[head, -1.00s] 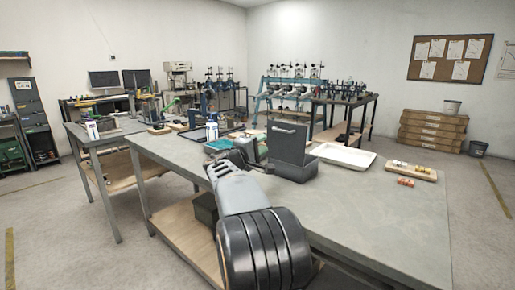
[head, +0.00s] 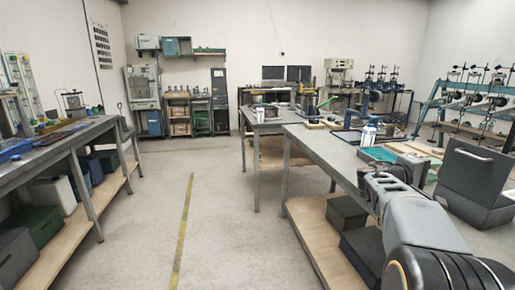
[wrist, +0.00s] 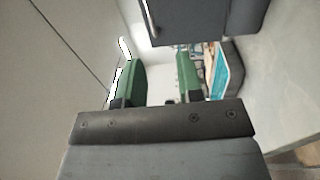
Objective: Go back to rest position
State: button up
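My gripper (wrist: 160,82) shows in the wrist view with two green fingers standing apart and nothing seen between them. It is open. In the head view my grey arm reaches from the lower right corner to the bench edge, and its end lies near the dark grey case; the fingertips are hard to make out there. The case (head: 474,184) stands on the grey workbench (head: 326,152) to the right of my arm. It also shows at the top of the wrist view (wrist: 205,22).
A teal tray (head: 378,154) and a white bottle (head: 368,136) sit on the bench beyond my arm. Dark boxes (head: 346,213) stand on its lower shelf. Another bench (head: 72,138) runs along the left. The floor (head: 215,215) between the benches is clear, with a yellow line.

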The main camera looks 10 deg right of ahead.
jog(key=s+a+y+p, duration=0.4)
jog(key=a+y+p, duration=0.2)
jog(key=a, duration=0.5)
jog(key=s+a+f+t+y+p, duration=0.1)
jog(key=s+a+y+p, duration=0.4)
jog(key=a, duration=0.7)
jog(key=s+a+t+y+p, duration=0.1)
jog(key=s+a+y+p, duration=0.4)
jog(key=a+y+p, duration=0.2)
jog(key=a+p, duration=0.2)
jog(key=a, duration=0.2)
jog(key=shift+a+f+m+y, duration=0.3)
jog(key=shift+a+f+y, duration=0.05)
jog(key=shift+f+y, duration=0.05)
jog(key=shift+d, duration=0.1)
